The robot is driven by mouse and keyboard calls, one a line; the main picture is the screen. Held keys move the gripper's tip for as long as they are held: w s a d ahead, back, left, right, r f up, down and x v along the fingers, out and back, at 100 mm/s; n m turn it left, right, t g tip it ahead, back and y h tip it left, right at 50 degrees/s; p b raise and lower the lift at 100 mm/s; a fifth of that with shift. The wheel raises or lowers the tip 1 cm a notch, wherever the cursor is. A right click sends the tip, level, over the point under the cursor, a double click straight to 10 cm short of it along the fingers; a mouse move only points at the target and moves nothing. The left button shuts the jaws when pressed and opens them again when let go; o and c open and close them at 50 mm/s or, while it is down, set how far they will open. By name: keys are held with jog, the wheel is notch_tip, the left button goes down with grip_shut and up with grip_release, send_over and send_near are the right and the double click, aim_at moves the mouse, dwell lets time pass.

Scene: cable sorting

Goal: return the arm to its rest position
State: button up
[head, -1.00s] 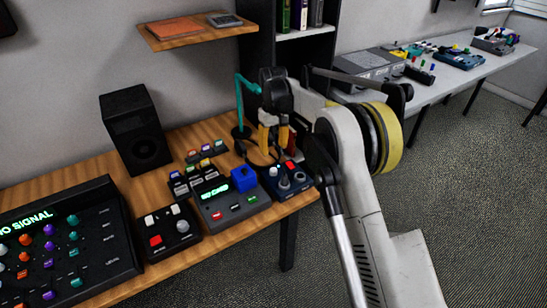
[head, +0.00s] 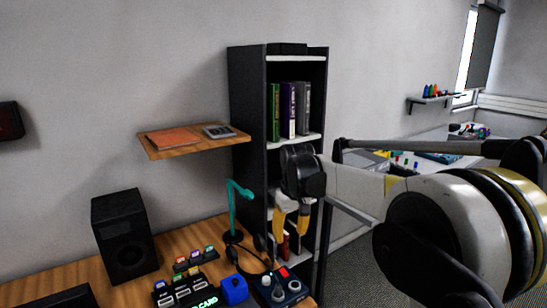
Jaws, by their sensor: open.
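My gripper (head: 291,222) shows in the head view at the centre, at the end of my white and black arm that reaches in from the right. Its two yellow fingers point down and are apart, with nothing seen between them. It is in front of the dark bookshelf, above the right end of the wooden desk. A dark blue box with knobs and a red button (head: 281,288) is below it on the desk. A blue block (head: 234,290) stands left of that box.
A teal lamp (head: 234,205) and headphones (head: 247,258) are close to my gripper's left. A black speaker (head: 124,235) stands farther left. A wooden wall shelf (head: 193,142) and a dark bookshelf (head: 248,130) are behind. A grey table with small items is at the right.

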jog(key=s+d+r+m+t, duration=0.1)
jog(key=s+d+r, duration=0.35)
jog(key=s, duration=0.35)
jog(key=s+d+r+m+t, duration=0.25)
jog(key=s+d, duration=0.25)
jog(key=s, duration=0.3)
jog(key=s+d+f+m+t, duration=0.1)
jog(key=s+d+f, duration=0.1)
jog(key=s, duration=0.6)
jog(key=s+d+f+t, duration=0.1)
jog(key=s+d+f, duration=0.1)
jog(key=s, duration=0.6)
jog(key=shift+s+d+f+m, duration=0.35)
jog(key=shift+d+f, duration=0.05)
jog(key=shift+f, duration=0.25)
